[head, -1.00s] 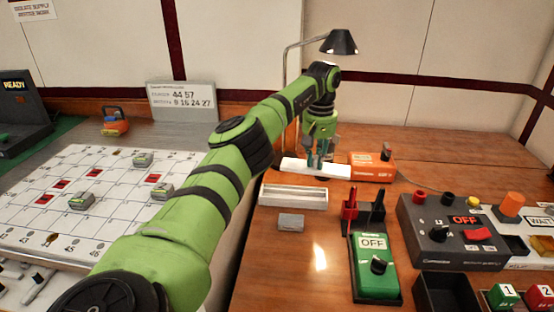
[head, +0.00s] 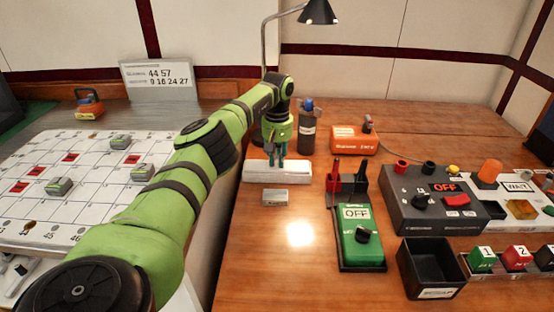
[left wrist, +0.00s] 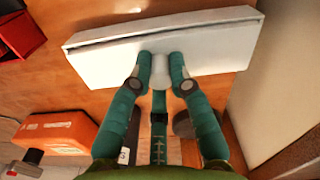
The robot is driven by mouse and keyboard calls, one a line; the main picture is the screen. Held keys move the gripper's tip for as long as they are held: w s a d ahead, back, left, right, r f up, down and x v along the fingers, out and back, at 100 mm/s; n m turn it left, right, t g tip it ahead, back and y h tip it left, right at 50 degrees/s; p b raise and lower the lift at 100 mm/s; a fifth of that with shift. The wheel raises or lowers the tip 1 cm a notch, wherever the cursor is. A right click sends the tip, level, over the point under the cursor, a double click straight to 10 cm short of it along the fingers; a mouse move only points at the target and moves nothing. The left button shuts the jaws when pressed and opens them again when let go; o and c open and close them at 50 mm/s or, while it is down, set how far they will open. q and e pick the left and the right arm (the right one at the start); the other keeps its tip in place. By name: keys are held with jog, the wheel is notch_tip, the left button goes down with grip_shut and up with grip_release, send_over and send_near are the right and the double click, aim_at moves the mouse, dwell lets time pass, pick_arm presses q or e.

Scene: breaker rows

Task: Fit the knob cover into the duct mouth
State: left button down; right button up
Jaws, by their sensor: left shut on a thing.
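The knob cover (left wrist: 215,42) is a long white lid, and its pale knob (left wrist: 160,70) sits between my left fingertips in the left wrist view. My left gripper (left wrist: 160,75) is shut on that knob. In the head view my left gripper (head: 277,162) is directly over the pale duct (head: 285,178), with the cover lined up along its length. A thin dark gap runs along one long edge between cover and duct rim. The duct mouth is mostly hidden beneath the cover. I cannot tell whether the cover is fully seated. My right gripper is not in view.
A small grey block (head: 275,197) lies just in front of the duct. Red and black probes (head: 347,185) and a green OFF box (head: 360,240) are to the right.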

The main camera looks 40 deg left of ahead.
pick_arm(q)
jog(key=shift+f, duration=0.4)
jog(key=shift+f, duration=0.1)
jog(key=c, duration=1.2)
grip_release()
jog(key=shift+o, duration=0.2)
